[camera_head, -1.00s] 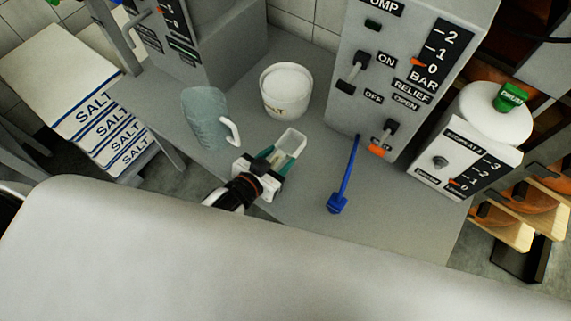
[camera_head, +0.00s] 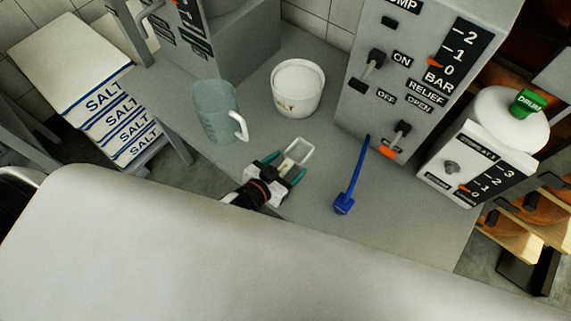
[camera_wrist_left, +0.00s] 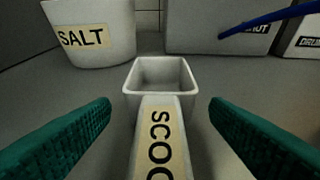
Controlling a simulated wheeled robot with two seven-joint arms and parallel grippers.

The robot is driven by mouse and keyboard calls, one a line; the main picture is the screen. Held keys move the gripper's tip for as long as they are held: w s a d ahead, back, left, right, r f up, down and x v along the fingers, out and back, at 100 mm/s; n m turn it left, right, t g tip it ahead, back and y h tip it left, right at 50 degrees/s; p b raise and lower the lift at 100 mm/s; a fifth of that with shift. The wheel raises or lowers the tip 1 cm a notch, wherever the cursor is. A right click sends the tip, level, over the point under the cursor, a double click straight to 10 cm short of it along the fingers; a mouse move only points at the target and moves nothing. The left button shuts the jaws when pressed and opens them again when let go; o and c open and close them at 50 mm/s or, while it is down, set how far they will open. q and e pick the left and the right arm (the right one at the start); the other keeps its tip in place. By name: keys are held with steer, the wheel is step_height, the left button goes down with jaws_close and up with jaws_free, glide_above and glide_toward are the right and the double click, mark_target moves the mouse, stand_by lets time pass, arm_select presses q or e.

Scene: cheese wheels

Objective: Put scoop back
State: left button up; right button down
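The scoop (camera_head: 299,148) is a pale open box with a handle marked "SCOO..." in the left wrist view (camera_wrist_left: 160,118). It appears to lie on the grey table, its bowl pointing away from me. My left gripper (camera_head: 287,165) is open, with its teal fingers on either side of the scoop's handle. In the left wrist view there is a gap between the handle and each finger. The white salt tub (camera_head: 297,88) stands on the table beyond the scoop; it also shows in the left wrist view (camera_wrist_left: 100,38). My right gripper is not in view.
A grey-blue jug (camera_head: 213,112) stands left of the tub. A blue rod-like tool (camera_head: 352,182) lies against the control panel (camera_head: 415,75) at right. A white-topped drum unit (camera_head: 470,160) is farther right. Salt bags (camera_head: 120,120) are stacked at left.

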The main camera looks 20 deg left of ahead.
arm_select(q)
steer(key=shift+r, duration=0.25)
steer(key=v, duration=1.2)
